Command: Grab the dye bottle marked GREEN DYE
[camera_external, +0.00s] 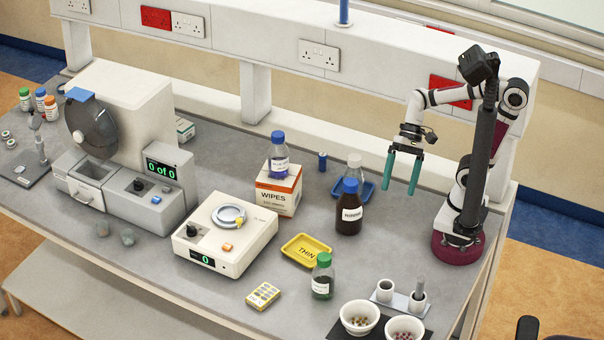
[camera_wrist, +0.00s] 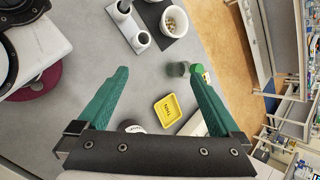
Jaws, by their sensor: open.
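A small bottle with a green cap and dark greenish contents (camera_external: 322,285) stands upright near the front edge of the bench; its white label is too small to read. In the wrist view its green cap (camera_wrist: 197,72) shows just beyond the right finger's tip. My gripper (camera_external: 401,187) is open and empty, with its teal fingers pointing down, high above the bench and behind and right of the bottle.
A yellow tray marked THIN (camera_external: 306,250) lies beside the bottle. A brown blue-capped bottle (camera_external: 348,214) and a clear bottle on a blue tray (camera_external: 367,190) stand behind. White bowls (camera_external: 360,317) and a cup holder (camera_external: 400,300) are to the right. A balance (camera_external: 226,235) is left.

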